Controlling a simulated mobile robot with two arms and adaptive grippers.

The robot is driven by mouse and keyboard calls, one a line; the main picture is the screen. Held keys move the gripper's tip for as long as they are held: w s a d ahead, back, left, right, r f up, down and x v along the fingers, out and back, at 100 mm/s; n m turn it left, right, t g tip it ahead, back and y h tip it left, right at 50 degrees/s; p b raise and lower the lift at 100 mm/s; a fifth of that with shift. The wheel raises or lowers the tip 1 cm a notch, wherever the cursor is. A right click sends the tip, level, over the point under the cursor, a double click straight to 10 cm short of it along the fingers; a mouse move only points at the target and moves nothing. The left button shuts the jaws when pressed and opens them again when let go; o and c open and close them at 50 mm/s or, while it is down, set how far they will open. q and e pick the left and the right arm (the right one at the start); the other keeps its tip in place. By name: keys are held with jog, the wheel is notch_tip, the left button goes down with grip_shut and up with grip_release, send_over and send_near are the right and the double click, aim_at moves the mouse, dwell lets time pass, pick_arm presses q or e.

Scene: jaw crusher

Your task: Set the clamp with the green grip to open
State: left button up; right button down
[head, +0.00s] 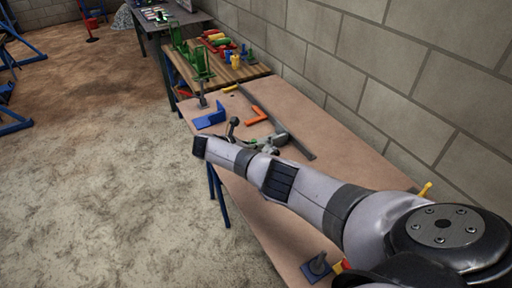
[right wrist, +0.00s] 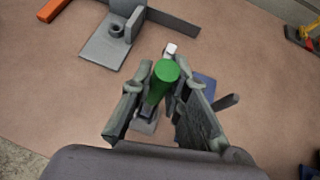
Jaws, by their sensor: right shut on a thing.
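In the right wrist view, the clamp's green grip (right wrist: 166,72) points up toward the camera between the fingers of my right gripper (right wrist: 165,82). The fingers are shut on it, one on each side. A pale tip (right wrist: 171,48) shows just beyond the grip. Grey metal (right wrist: 146,126) shows below it between the fingers; the rest of the clamp is hidden by the gripper. The clamp's lever angle cannot be told. My left gripper is not in view.
The brown bench (head: 335,140) runs along a block wall. An orange angle piece (head: 257,115), a blue angle piece (head: 210,118) and a long grey bar (head: 298,144) lie on it. A blue plate with a dark lever (head: 318,265) sits near the front edge. Green holders (head: 200,62) stand behind.

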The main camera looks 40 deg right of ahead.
jog(key=shift+w+a, duration=0.1)
jog(key=shift+a, duration=0.15)
jog(key=c, duration=1.6)
grip_release()
jog(key=shift+o, duration=0.3)
jog(key=shift+d, duration=0.1)
jog(key=v, duration=1.2)
